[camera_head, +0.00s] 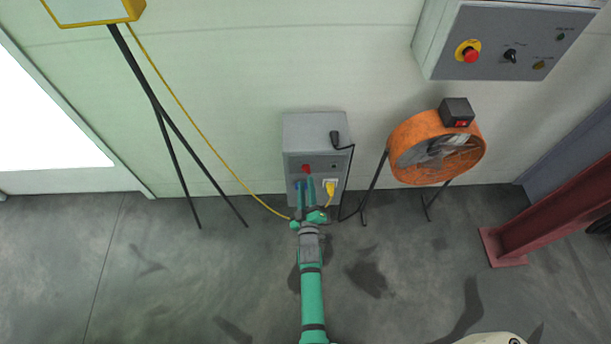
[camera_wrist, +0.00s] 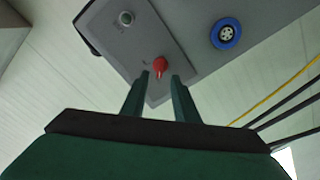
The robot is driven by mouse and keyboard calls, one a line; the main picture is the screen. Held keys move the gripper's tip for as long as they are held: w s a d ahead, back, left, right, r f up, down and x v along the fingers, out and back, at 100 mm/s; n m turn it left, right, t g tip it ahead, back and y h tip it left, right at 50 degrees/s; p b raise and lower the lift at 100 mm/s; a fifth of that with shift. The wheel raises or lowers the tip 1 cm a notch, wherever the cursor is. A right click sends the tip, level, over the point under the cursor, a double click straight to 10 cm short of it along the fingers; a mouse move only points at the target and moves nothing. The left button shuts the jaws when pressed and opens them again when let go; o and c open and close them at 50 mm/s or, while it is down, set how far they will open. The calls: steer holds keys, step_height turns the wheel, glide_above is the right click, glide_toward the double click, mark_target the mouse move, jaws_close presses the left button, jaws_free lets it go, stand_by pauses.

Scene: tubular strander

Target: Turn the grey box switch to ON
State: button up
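The grey box (camera_head: 316,133) stands on the floor against the wall. Its red switch knob (camera_head: 306,169) is on the front panel, and it also shows in the wrist view (camera_wrist: 159,65) with its pointer end downward in the picture. My gripper (camera_head: 305,183) is in front of the box's front. In the wrist view my gripper (camera_wrist: 160,80) is open, its two green fingers apart, with the red knob just beyond the tips and between them. I cannot tell whether a finger touches the knob. Any ON or OFF lettering is too small to read.
The box carries a blue socket (camera_wrist: 226,34), a small round indicator (camera_wrist: 126,18) and a yellow plug (camera_head: 330,190) with a cable. A black plug (camera_head: 335,138) and cable hang at its right. An orange fan (camera_head: 437,148) stands to the right, and black tripod legs (camera_head: 170,130) to the left.

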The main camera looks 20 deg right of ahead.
mark_target(306, 169)
steer(key=shift+x, duration=2.4)
jaws_close()
